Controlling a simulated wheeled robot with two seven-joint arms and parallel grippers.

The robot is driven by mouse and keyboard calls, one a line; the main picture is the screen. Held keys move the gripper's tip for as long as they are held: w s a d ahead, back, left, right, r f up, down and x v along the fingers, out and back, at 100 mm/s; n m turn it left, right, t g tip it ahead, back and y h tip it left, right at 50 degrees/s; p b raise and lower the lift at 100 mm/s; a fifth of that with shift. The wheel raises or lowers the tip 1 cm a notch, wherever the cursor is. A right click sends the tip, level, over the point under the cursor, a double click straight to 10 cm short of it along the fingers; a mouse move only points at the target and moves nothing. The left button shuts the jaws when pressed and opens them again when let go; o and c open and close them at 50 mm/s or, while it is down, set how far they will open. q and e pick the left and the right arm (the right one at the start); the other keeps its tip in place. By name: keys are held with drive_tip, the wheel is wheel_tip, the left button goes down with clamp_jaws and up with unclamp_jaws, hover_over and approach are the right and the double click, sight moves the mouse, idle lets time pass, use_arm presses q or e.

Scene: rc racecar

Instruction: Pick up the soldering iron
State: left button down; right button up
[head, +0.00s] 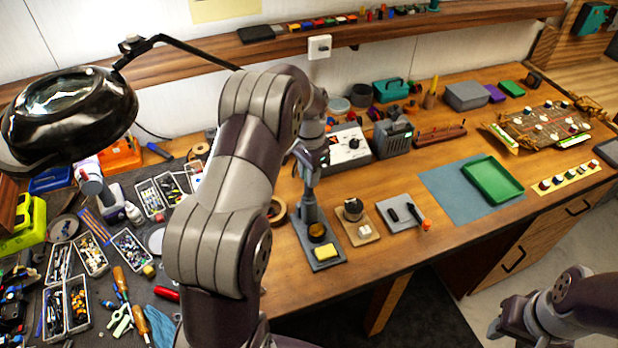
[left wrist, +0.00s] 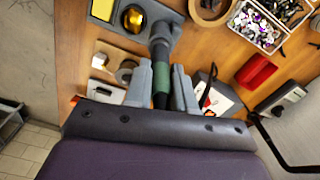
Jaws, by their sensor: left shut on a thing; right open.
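The soldering iron shows its green handle in the left wrist view (left wrist: 161,84), between the two grey fingers of my left gripper (left wrist: 161,92). Its lower end goes into the grey holder of its stand (left wrist: 108,10). In the head view the stand (head: 327,262) is on the bench with a yellow sponge (head: 327,252) on its base. My left gripper (head: 312,165) is above the stand, shut on the iron, which is mostly hidden there. My right gripper (head: 498,328) is open and empty, low at the right, partly cut off by the frame.
A knob on a wooden base (head: 353,210) and a grey plate with a black-and-orange tool (head: 420,216) lie right of the stand. A white-fronted station (head: 347,145) is behind. Part trays (head: 90,255) crowd the left. A magnifier lamp (head: 70,112) hangs upper left.

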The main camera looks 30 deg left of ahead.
use_arm(q)
wheel_tip(320, 180, up, 3)
drive_tip(key=shift+w+a+f+b, duration=0.1)
drive_tip(key=shift+b, duration=0.2)
wheel_tip(320, 180, up, 15)
drive_tip(key=p, duration=1.2)
drive_tip(key=shift+f, duration=0.15)
